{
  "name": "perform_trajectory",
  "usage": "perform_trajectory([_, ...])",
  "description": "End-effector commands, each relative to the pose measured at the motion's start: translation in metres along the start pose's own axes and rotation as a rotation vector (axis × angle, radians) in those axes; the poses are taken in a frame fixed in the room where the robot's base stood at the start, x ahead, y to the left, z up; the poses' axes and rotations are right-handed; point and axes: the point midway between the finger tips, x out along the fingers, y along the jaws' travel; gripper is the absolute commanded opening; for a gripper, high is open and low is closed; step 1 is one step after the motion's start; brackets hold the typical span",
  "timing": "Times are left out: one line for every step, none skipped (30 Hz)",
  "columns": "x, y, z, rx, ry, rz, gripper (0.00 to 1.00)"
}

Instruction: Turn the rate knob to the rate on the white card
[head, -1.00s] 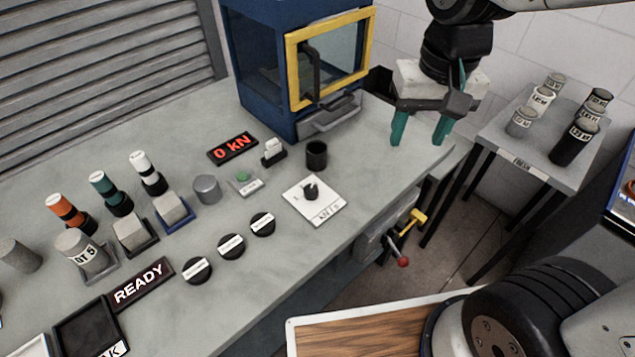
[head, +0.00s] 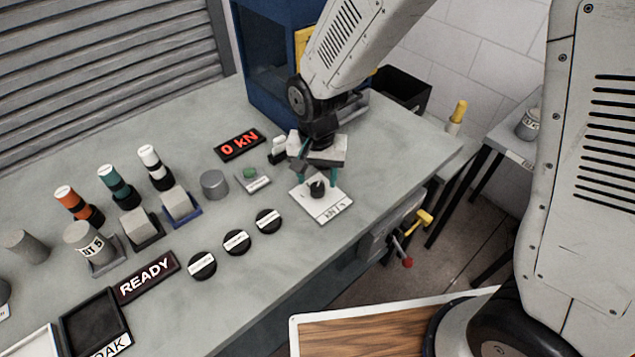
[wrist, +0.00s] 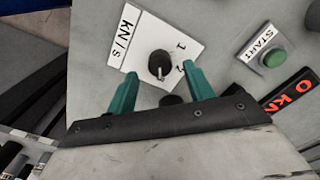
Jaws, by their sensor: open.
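The rate knob (head: 317,187) is a small black knob on a white plate marked kN/s (head: 328,210), on the grey bench. In the wrist view the knob (wrist: 160,64) carries a light pointer line, and digits that look like 1 and 2 stand beside it on the plate (wrist: 188,32). My gripper (head: 319,180) has two green fingers and hangs over the plate, close to the knob. In the wrist view my gripper (wrist: 162,76) is open, with the knob between and just beyond the fingertips, not gripped. I cannot make out a white card with a rate.
A green START button (head: 250,173), a red 0 kN display (head: 240,145) and a grey cylinder (head: 214,184) stand left of the plate. Several black labelled discs (head: 236,243) lie in front. A blue cabinet (head: 268,75) stands behind. The bench's front edge is close to the plate.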

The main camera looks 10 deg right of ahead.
Motion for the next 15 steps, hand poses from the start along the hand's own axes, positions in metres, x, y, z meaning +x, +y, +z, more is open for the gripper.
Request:
perform_trajectory([0.009, 0.001, 0.001, 0.0, -0.002, 0.002, 0.52])
perform_trajectory([0.013, 0.001, 0.001, 0.0, -0.003, 0.003, 0.52])
perform_trajectory([0.017, 0.001, 0.0, 0.0, -0.002, 0.002, 0.52])
perform_trajectory([0.02, 0.001, 0.0, 0.0, -0.001, 0.002, 0.52])
perform_trajectory([0.023, 0.001, 0.0, 0.0, -0.002, 0.002, 0.52])
perform_trajectory([0.026, 0.001, 0.0, 0.0, -0.001, 0.002, 0.52])
perform_trajectory([0.027, 0.001, 0.0, 0.0, -0.001, 0.001, 0.52])
perform_trajectory([0.028, 0.001, 0.0, 0.0, 0.0, 0.0, 0.52])
perform_trajectory([0.029, 0.0, 0.0, -0.001, 0.001, 0.0, 0.52])
perform_trajectory([0.03, 0.0, 0.0, -0.001, 0.001, 0.0, 0.52])
perform_trajectory([0.03, 0.0, 0.0, -0.001, 0.001, 0.0, 0.52])
perform_trajectory([0.03, 0.0, 0.0, -0.001, 0.001, 0.0, 0.52])
perform_trajectory([0.03, 0.0, 0.0, -0.001, 0.001, 0.0, 0.52])
perform_trajectory([0.03, 0.0, 0.0, -0.001, 0.001, 0.0, 0.52])
perform_trajectory([0.03, 0.0, 0.0, -0.001, 0.001, 0.0, 0.52])
